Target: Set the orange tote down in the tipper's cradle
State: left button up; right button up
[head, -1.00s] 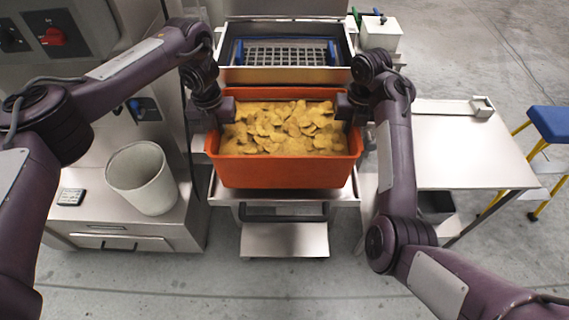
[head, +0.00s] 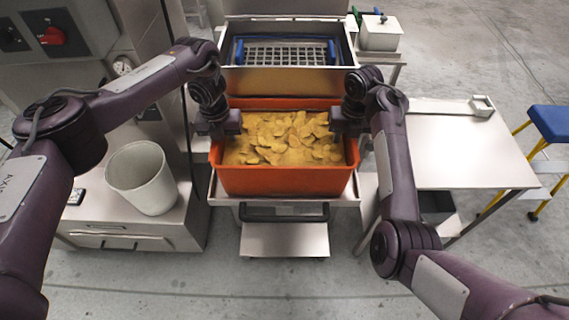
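The orange tote (head: 285,181), full of yellow-brown chip-like pieces (head: 283,140), is level over the steel cradle (head: 346,194) of the tipper. The cradle shows at the tote's front corners; the contact under the tote is hidden. My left gripper (head: 232,123) is at the tote's left wall, and my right gripper (head: 338,122) is at its right wall. Both reach over the rim toward the rear half of the tote. Their fingertips are hidden behind the gripper bodies, so I cannot tell whether they clasp the walls.
Behind the tote is a steel hopper with a grid (head: 287,53) and blue handles. A grey bin (head: 143,178) stands on the left cabinet. A bare steel table (head: 455,150) is at right, with a blue-topped stool (head: 550,123) beyond. A white lidded box (head: 380,36) is at back right.

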pick_arm(q)
jog(key=shift+a, duration=0.25)
pick_arm(e)
jog(key=shift+d, duration=0.2)
pick_arm(q)
jog(key=shift+w+r, duration=0.1)
jog(key=shift+r, duration=0.3)
pick_arm(e)
jog(key=shift+r, duration=0.1)
pick_arm(q)
jog(key=r, duration=1.1)
jog(key=shift+a, duration=0.2)
pick_arm(e)
jog(key=shift+r, duration=0.2)
notch_tip(320, 180, up, 6)
jog(key=shift+d+r, duration=0.1)
jog(key=shift+r, duration=0.45)
jog(key=shift+s, duration=0.1)
